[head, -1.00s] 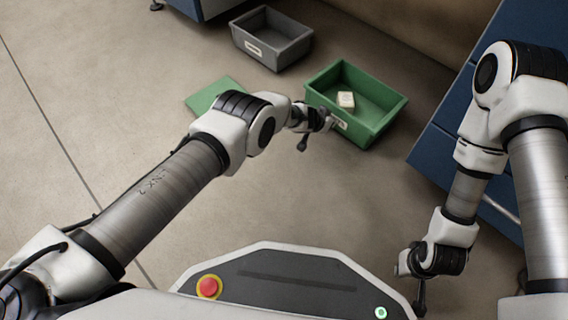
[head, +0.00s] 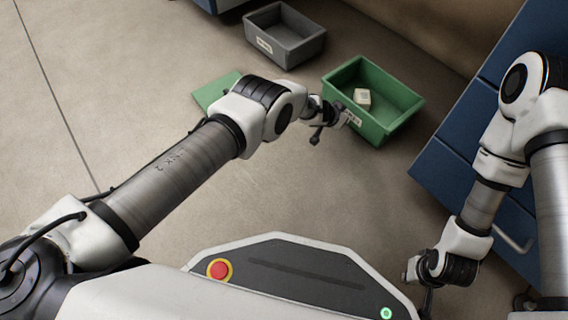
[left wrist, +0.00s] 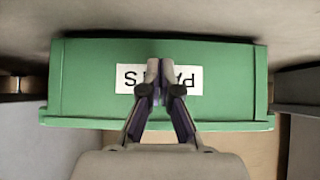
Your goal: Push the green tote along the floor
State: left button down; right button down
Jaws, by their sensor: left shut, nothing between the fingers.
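The green tote (head: 400,122) stands upright on the floor ahead, with a small pale block (head: 362,97) inside it. Its near wall carries a white label, which shows upside down in the left wrist view (left wrist: 126,80). My left gripper (head: 346,117) is at this near wall, in front of the label. In the left wrist view my left gripper (left wrist: 160,66) is shut and empty, its tips over the middle of the label; I cannot tell whether they touch. My right gripper (head: 427,296) hangs low at the right, partly hidden by my base, away from the tote.
A grey tote (head: 287,50) stands behind and left of the green one. A flat green patch (head: 208,96) lies on the floor, partly behind my left arm. Blue cabinets (head: 455,150) stand close on the right. A brown wall face runs behind. Floor at the left is open.

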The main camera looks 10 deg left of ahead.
pick_arm(q)
jog(key=shift+s+a+r+p, duration=0.1)
jog(key=shift+s+r+p, duration=0.1)
jog(key=shift+r+p, duration=0.3)
jog(key=p, duration=0.3)
jog(key=shift+s+a, duration=0.4)
jog(key=shift+a+f, duration=0.1)
jog(key=shift+f, duration=0.1)
